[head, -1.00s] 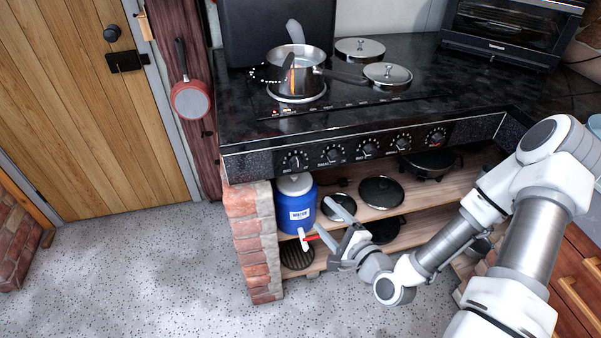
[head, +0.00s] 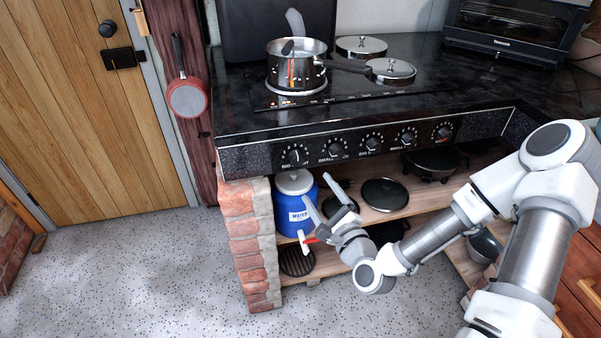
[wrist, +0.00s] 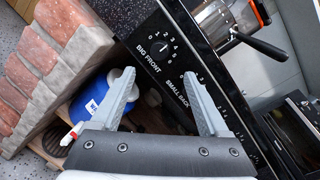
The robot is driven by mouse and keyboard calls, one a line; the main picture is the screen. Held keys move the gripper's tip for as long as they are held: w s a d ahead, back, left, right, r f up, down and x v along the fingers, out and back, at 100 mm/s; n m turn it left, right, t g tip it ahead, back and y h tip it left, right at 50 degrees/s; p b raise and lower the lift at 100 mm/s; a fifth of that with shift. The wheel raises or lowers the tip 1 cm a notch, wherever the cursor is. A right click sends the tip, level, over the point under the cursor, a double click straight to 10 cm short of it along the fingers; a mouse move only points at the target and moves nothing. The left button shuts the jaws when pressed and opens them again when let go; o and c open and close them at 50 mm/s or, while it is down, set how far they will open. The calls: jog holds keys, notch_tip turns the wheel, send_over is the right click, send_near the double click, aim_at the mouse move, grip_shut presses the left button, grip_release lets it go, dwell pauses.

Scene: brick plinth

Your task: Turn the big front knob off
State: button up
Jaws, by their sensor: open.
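The big front knob (head: 295,154) is the leftmost black dial on the stove's dark front panel. In the wrist view the same knob (wrist: 163,47) sits beside its "BIG FRONT" label, within a ring of white numbers. Its exact setting is too small to tell. My gripper (head: 320,190) is open and empty, below and slightly right of the knob and apart from it. In the wrist view, my gripper's fingers (wrist: 159,74) point up toward the panel, with the knob beyond and between their tips.
Several other knobs (head: 371,143) run along the panel to the right. A steel pot (head: 296,72) stands on the hob above. A blue water jug (head: 294,210) stands on the shelf by the brick plinth (head: 247,240), close to my gripper. Clear floor (head: 130,275) lies left.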

aim_at(299, 161)
jog(key=b+x, duration=0.1)
jog(key=x, duration=1)
jog(key=shift+w+a, duration=0.15)
jog(key=shift+w, duration=0.05)
grip_shut()
